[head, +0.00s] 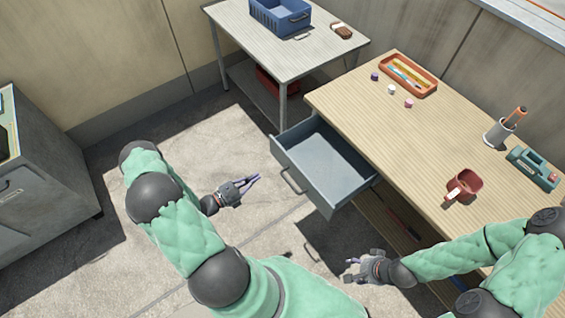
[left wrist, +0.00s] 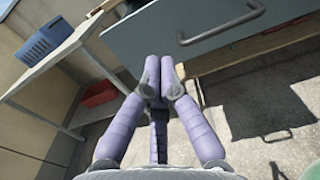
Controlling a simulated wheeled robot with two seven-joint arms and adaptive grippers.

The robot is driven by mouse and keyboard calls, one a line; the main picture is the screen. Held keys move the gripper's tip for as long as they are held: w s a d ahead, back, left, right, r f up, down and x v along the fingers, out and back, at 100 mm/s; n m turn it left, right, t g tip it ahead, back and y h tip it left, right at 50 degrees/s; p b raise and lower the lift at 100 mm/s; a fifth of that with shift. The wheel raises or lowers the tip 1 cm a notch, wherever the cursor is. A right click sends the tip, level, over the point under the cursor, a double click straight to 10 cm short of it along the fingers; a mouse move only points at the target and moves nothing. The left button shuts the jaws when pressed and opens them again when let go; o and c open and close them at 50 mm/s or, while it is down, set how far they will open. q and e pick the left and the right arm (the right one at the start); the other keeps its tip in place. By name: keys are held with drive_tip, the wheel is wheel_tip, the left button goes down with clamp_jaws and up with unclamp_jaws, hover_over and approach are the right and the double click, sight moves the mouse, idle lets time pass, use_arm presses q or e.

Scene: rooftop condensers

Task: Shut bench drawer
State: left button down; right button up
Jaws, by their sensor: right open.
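The bench (head: 440,125) has a wooden top. Its grey-blue drawer (head: 325,160) is pulled well out and looks empty. A bar handle (head: 292,182) is on the drawer front. My left gripper (head: 256,180) is to the left of the drawer front, apart from it, with its fingers pointing toward it. In the left wrist view the fingertips of my left gripper (left wrist: 160,62) are together, with nothing between them. The drawer front (left wrist: 150,32) and handle (left wrist: 222,30) show beyond them. My right gripper (head: 352,268) is open and empty, below the drawer in the picture.
On the bench are an orange tray (head: 408,76), small pots, a red mug (head: 464,187), a pen cup (head: 498,134) and a teal tool (head: 532,169). A side table (head: 286,50) holds a blue crate (head: 280,17). A grey cabinet (head: 45,190) stands left. The floor between is clear.

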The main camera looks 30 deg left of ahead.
sight(286, 159)
use_arm(q)
drive_tip(key=b+x, duration=0.2)
drive_tip(key=x, duration=0.9)
drive_tip(key=shift+w+d+b, duration=0.2)
drive_tip(key=shift+w+b, duration=0.05)
drive_tip(key=shift+b, duration=0.05)
drive_tip(key=shift+w, duration=0.15)
use_arm(e)
wheel_tip(286, 159, down, 3)
drive_tip(key=shift+r, duration=0.1)
use_arm(q)
drive_tip(key=shift+d, duration=0.1)
